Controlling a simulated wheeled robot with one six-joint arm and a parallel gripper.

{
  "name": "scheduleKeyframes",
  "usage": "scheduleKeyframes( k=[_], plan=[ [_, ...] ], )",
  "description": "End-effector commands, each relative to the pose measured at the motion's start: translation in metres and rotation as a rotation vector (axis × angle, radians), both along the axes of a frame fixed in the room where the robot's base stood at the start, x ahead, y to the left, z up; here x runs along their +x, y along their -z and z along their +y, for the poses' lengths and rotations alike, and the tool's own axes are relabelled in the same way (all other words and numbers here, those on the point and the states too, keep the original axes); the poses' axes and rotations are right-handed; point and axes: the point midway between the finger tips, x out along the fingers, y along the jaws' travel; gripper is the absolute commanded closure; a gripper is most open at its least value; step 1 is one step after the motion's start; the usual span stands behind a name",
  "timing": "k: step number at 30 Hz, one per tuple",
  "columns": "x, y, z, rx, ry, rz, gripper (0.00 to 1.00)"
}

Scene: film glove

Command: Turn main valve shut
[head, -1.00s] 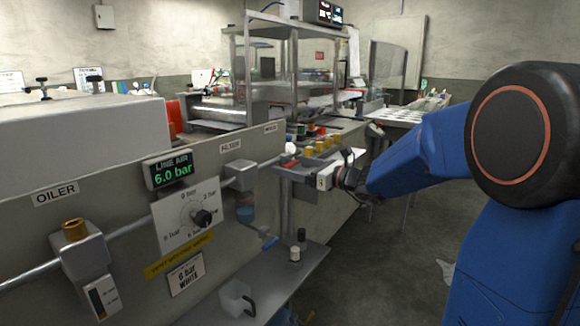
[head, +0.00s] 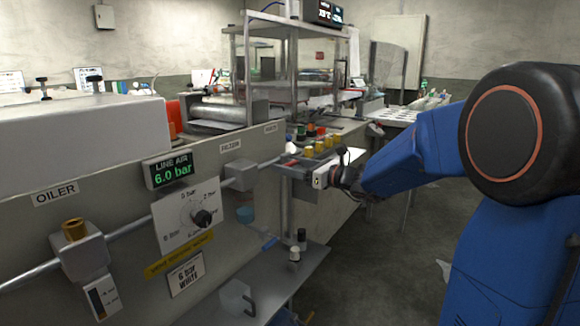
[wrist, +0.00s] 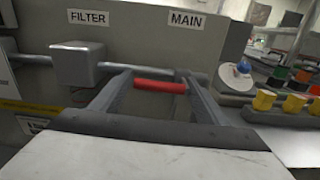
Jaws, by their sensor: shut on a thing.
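The main valve's red lever (wrist: 160,86) lies between the two fingers of my gripper (wrist: 156,77) in the wrist view, below the MAIN label (wrist: 186,20). The lever looks roughly level and parallel to the grey pipe (wrist: 145,70) behind it. My gripper is shut on the lever, with the fingers at its two ends. In the head view my gripper (head: 298,172) reaches the panel's right end, and only a small bit of red shows there. The valve body is mostly hidden. The line air display (head: 170,169) reads 6.0 bar.
The filter block (wrist: 74,64) sits on the pipe left of my gripper. Several coloured buttons (head: 318,144) are close behind it. The floor to the right is open.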

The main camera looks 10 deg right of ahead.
Motion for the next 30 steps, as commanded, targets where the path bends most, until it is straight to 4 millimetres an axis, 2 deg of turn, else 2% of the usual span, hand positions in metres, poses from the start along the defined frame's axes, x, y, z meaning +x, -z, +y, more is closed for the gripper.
scheduleKeyframes(
  k=[8, 30],
  plan=[
    [0.0, -0.006, 0.0, 0.107, -0.002, 0.095, 0.72],
    [0.009, -0.029, -0.01, 0.625, -0.001, 0.552, 0.72]
  ],
)
